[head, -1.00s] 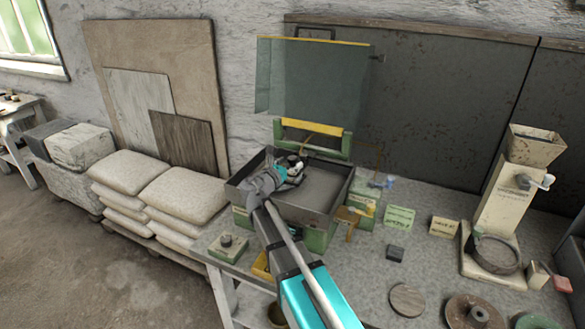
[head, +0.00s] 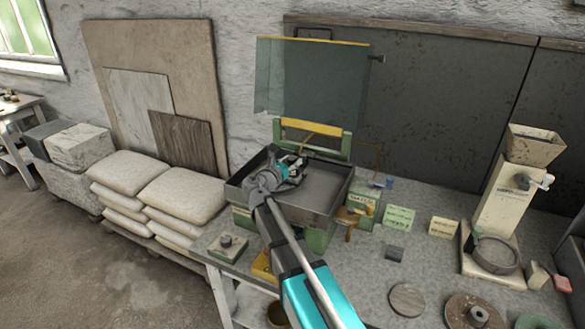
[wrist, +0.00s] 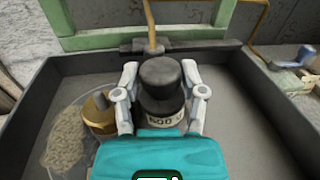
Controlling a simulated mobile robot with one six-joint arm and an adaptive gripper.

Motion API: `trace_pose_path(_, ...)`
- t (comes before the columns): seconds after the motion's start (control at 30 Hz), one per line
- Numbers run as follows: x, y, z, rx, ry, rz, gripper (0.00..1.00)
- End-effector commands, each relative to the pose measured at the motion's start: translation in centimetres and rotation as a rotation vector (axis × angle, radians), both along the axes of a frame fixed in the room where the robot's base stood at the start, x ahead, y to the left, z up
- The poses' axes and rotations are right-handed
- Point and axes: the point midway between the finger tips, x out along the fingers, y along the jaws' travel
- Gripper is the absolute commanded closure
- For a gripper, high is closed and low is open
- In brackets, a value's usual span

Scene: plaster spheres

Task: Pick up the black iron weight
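The black iron weight (wrist: 160,85) stands upright in a dark metal tray (wrist: 255,110), its knob toward the top and a pale label reading 500 on its body. My gripper (wrist: 160,80) straddles it, one finger on each side, with no clear gap at the weight's body; the fingers look closed on it. The head view shows my gripper (head: 291,170) low over the left part of the tray, mostly hiding the weight. The weight does not look lifted or tilted.
In the wrist view a brass weight (wrist: 98,113) stands close beside my left finger, by a clear dish of grainy material (wrist: 66,143). Tray walls surround the gripper, and a green frame (wrist: 100,38) stands behind. The tray's right part is free.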

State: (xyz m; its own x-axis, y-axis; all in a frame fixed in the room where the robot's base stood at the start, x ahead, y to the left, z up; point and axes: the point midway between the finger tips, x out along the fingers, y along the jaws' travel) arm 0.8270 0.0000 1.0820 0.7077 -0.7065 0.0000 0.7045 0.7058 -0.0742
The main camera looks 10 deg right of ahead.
Motion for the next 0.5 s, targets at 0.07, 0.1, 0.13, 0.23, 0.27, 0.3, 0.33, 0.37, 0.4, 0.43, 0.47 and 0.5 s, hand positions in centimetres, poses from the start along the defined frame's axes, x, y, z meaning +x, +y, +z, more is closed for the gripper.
trace_pose_path(0.07,0.01,-0.01,0.0,0.0,0.0,0.0,0.72)
trace_pose_path(0.1,0.01,-0.01,0.0,0.0,0.0,0.0,0.79)
trace_pose_path(0.13,0.01,-0.01,0.0,0.0,0.0,0.0,0.85)
trace_pose_path(0.23,0.01,-0.01,0.0,0.0,0.0,0.0,1.0)
trace_pose_path(0.27,0.0,-0.01,0.0,0.0,0.0,0.0,1.0)
trace_pose_path(0.3,0.0,-0.01,0.0,0.0,0.0,0.0,1.0)
trace_pose_path(0.33,0.0,-0.01,0.04,-0.001,0.0,0.0,1.0)
trace_pose_path(0.37,0.01,-0.02,0.04,-0.001,0.0,0.0,1.0)
trace_pose_path(0.4,0.01,-0.02,0.04,-0.001,0.0,0.0,1.0)
trace_pose_path(0.43,0.0,-0.03,0.04,-0.001,0.0,0.0,1.0)
trace_pose_path(0.47,0.0,-0.03,0.03,-0.001,0.0,0.0,1.0)
trace_pose_path(0.5,0.0,-0.03,0.04,-0.001,0.0,0.0,1.0)
